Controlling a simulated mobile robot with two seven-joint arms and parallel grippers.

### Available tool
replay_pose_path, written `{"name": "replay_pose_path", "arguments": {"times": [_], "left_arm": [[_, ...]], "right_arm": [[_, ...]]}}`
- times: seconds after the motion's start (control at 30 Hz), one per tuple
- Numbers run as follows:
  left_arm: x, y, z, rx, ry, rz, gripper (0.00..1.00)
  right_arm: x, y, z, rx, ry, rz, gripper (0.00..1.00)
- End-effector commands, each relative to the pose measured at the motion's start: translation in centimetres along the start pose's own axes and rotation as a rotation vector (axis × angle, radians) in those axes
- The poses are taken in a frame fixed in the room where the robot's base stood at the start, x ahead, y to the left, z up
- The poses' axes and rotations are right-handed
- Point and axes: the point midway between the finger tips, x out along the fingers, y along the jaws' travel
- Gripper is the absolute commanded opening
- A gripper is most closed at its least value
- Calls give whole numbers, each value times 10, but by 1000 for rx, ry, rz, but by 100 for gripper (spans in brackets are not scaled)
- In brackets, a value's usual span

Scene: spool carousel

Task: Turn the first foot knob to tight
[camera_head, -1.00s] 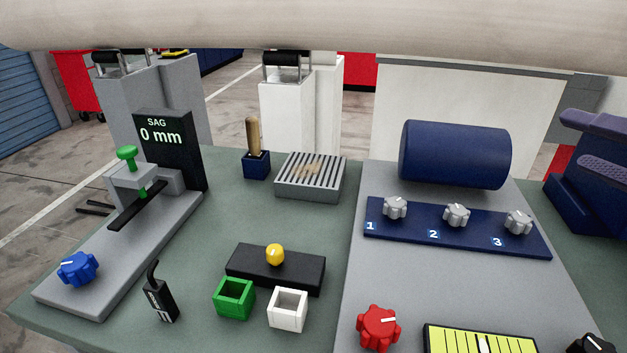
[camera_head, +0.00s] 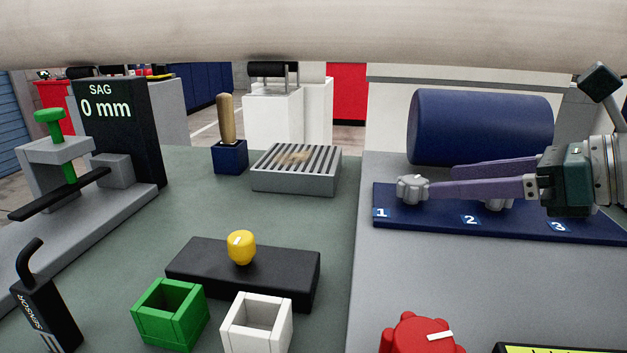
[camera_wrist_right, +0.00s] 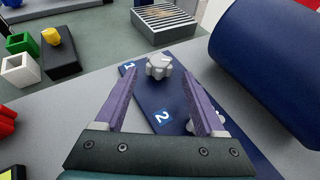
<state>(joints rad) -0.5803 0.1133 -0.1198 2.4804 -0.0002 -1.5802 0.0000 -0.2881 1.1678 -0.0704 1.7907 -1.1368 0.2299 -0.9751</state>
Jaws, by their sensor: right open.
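The first foot knob (camera_head: 411,188) is a grey lobed knob beside the label 1 on the blue panel (camera_head: 425,215). In the right wrist view the knob (camera_wrist_right: 158,66) lies just ahead of and between my fingertips. My right gripper (camera_head: 430,190) comes in from the right with its purple fingers apart, low over the panel, tips at the knob's near side. In the wrist view the gripper (camera_wrist_right: 160,75) is open and empty; I cannot tell whether it touches the knob. The second knob (camera_head: 498,205) is partly hidden behind a finger. The third knob is hidden by the gripper.
A red knob (camera_head: 422,335) is in front. To the left are a slatted grey block (camera_head: 295,184), a black block with a yellow knob (camera_head: 241,247), and green (camera_head: 170,315) and white (camera_head: 257,335) boxes.

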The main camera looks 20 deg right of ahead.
Motion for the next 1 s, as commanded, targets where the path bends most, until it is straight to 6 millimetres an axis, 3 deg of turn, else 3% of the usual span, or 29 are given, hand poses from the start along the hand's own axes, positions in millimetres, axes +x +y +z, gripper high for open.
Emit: {"name": "replay_pose_path", "arguments": {"times": [0.6,1.0], "left_arm": [[-6,-3,-1,9,-1,-7,81],[-6,-3,-1,9,-2,-7,81]], "right_arm": [[63,0,2,4,-4,0,72],[69,1,1,2,-1,2,72]]}}
